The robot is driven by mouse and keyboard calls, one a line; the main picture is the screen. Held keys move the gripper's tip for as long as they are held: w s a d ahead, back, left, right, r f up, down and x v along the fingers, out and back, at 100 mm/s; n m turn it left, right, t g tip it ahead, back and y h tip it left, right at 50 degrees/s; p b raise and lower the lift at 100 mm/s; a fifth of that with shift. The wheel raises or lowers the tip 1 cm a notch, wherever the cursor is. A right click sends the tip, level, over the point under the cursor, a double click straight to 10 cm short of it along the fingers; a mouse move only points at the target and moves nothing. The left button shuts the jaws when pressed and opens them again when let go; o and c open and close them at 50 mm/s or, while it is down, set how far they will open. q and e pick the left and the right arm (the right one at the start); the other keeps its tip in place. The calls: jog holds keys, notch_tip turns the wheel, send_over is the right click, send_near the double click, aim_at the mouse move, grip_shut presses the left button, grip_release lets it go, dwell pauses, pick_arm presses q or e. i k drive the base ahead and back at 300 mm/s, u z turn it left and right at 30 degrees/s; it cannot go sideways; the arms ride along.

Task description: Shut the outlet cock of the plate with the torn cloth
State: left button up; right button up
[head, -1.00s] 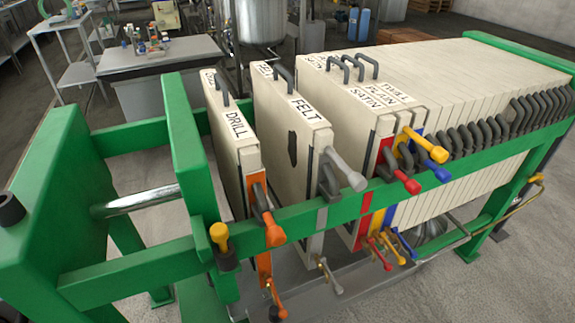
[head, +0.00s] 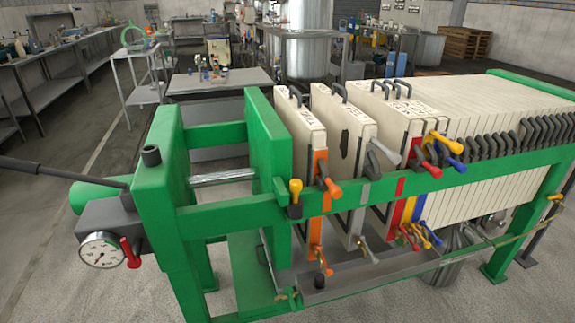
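The felt plate (head: 345,107) stands in the green filter press with a gap on each side. A dark ragged patch (head: 343,141), looking like a tear, shows on its cloth. A grey lever handle (head: 384,153) sticks out at its upper side, and a grey band marks the rail below. Its outlet cock (head: 362,245) sits low under the rail, with a small pale lever; its exact setting is too small to tell. Neither of my grippers is in view.
The drill plate (head: 302,125) with orange fittings stands to its left. Plates with red, yellow and blue cocks (head: 420,234) stand to its right. A grey drip tray (head: 375,267) runs beneath. A gauge (head: 101,251) and red lever are at the lower left. Floor at far left is clear.

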aim_at(375, 260)
jog(key=u, duration=0.15)
jog(key=i, duration=0.85)
jog(key=z, duration=0.65)
